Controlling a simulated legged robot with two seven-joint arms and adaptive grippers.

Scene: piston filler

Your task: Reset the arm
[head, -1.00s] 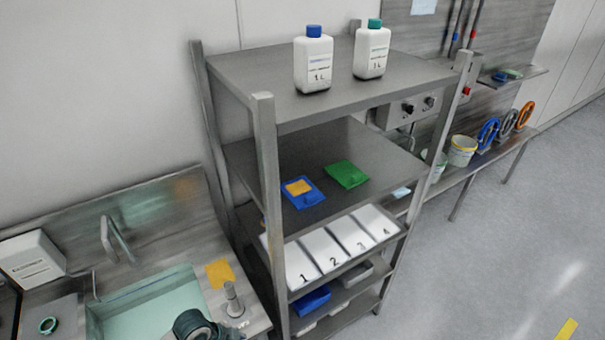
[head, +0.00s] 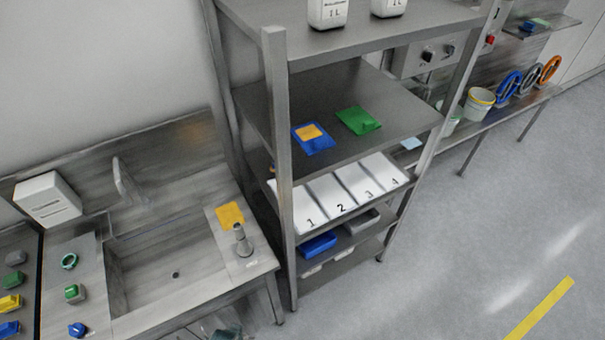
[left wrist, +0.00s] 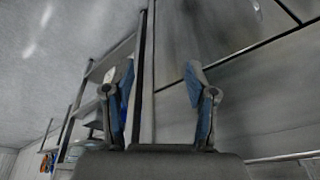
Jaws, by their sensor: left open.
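My left gripper (left wrist: 160,70) shows in the left wrist view. Its two blue-and-grey fingers stand well apart with nothing between them. Behind them are a plain wall and, to the left, a tilted shelf rack. Neither gripper can be clearly made out in the head view, and my right gripper is not in view.
A metal shelf rack (head: 279,150) holds a blue pad (head: 314,145), a green pad (head: 358,121) and numbered white trays (head: 340,195). Left of it are a grey sink (head: 175,262), a yellow cloth (head: 230,214) and small coloured parts. Open floor (head: 430,270) lies right.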

